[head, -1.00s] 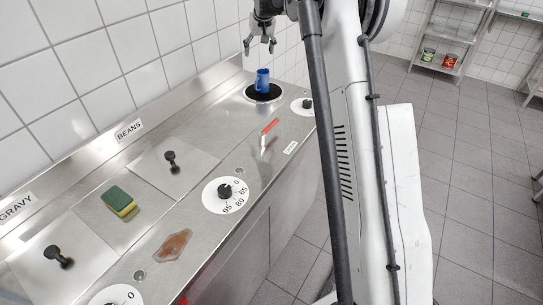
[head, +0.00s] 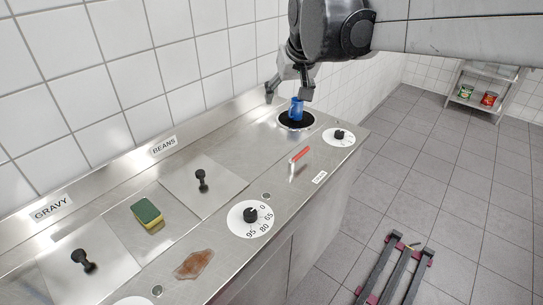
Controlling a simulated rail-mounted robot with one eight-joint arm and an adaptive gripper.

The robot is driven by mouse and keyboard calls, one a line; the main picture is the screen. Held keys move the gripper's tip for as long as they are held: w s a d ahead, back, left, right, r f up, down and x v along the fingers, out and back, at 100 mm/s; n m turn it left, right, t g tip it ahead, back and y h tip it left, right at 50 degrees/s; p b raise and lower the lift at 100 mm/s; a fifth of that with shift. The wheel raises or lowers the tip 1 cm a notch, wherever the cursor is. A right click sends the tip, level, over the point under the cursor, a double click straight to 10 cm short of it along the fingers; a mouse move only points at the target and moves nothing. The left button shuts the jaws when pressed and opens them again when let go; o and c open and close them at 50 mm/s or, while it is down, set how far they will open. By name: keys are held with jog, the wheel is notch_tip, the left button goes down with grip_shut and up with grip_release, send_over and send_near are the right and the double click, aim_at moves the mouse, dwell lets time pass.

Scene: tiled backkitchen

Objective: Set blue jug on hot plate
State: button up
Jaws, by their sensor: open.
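The blue jug (head: 296,108) stands upright on the round black hot plate (head: 284,123) at the far end of the steel counter. My gripper (head: 288,93) is open at the jug in the picture, its fingers spread just above and around the jug's top. One finger reaches to the left of the jug and the other to the right. I cannot tell whether either finger touches the jug.
A white dial (head: 338,137) and a red-handled tap (head: 300,155) are near the hot plate. A sponge (head: 147,213), black-knobbed lids (head: 202,183) and a brown spill (head: 194,264) lie nearer. The tiled wall bounds the counter behind.

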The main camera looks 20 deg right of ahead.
jog(key=s+a+f, duration=0.1)
jog(key=s+f, duration=0.2)
jog(key=s, duration=0.4)
jog(key=s+a+f, duration=0.2)
jog(key=s+f, duration=0.2)
jog(key=s, duration=0.3)
jog(key=s+a+f+n+t, duration=0.1)
jog(key=s+f, duration=0.3)
jog(key=s, duration=0.4)
jog(key=shift+a, duration=0.75)
